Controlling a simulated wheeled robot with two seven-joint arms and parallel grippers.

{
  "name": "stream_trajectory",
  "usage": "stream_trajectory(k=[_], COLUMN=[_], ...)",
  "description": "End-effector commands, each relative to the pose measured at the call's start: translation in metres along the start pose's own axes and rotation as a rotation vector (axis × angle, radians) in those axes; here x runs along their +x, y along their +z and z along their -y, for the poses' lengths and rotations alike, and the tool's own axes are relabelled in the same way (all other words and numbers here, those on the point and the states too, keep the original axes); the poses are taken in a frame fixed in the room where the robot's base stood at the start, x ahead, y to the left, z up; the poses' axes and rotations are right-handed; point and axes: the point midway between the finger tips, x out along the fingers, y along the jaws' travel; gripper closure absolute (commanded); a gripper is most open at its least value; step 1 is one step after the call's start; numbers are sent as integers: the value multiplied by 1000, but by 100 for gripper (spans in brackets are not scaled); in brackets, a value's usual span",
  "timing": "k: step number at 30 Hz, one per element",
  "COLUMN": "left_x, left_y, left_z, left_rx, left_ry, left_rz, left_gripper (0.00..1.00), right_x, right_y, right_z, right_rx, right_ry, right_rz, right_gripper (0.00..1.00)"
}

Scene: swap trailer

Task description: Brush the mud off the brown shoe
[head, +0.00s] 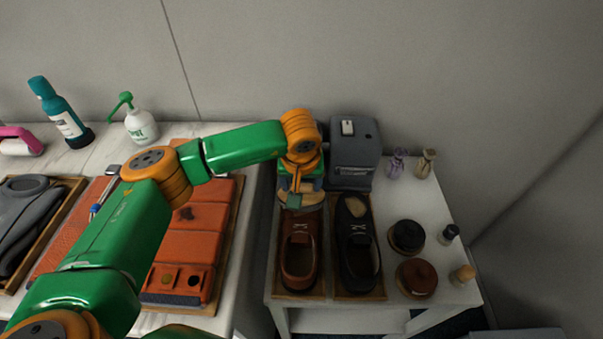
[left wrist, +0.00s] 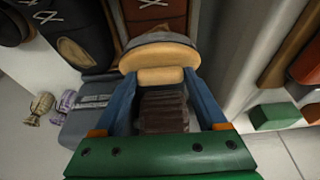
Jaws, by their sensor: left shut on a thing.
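The brown shoe (head: 299,262) lies in a wooden tray on the white table, its toe end toward the wall. My left gripper (head: 300,184) is above the toe end, shut on a brush (head: 300,200) with a pale wooden back. The brush covers the toe, and I cannot tell whether it touches the leather. In the left wrist view the brush (left wrist: 160,56) sits between the blue fingers, against or just above the brown shoe (left wrist: 155,12). Its bristles are mostly hidden. I cannot make out mud on the visible leather. My right gripper is not in view.
A black shoe (head: 357,255) lies close on the right. A grey machine (head: 355,155) stands behind the shoes. A gap separates this table from the left one, with an orange case (head: 195,245).

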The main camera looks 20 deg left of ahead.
Motion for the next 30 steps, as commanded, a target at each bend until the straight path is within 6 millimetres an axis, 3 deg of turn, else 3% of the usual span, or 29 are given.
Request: stream_trajectory(k=[9,10,11,15,25,30], left_x=[-10,-11,-12,-16,-17,-37], left_y=[27,31,34,44,45,36], left_z=[1,1,0,1,1,1], left_rx=[6,6,7,5,4,3], left_ry=[-4,-4,-3,-5,-6,-4], left_rz=[11,12,12,14,16,12], left_gripper=[70,70,78,78,78,78], right_x=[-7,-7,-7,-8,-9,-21], right_y=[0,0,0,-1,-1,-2], right_z=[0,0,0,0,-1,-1], right_rx=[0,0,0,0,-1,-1], right_ry=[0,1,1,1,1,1], right_rz=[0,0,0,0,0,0], right_gripper=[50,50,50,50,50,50])
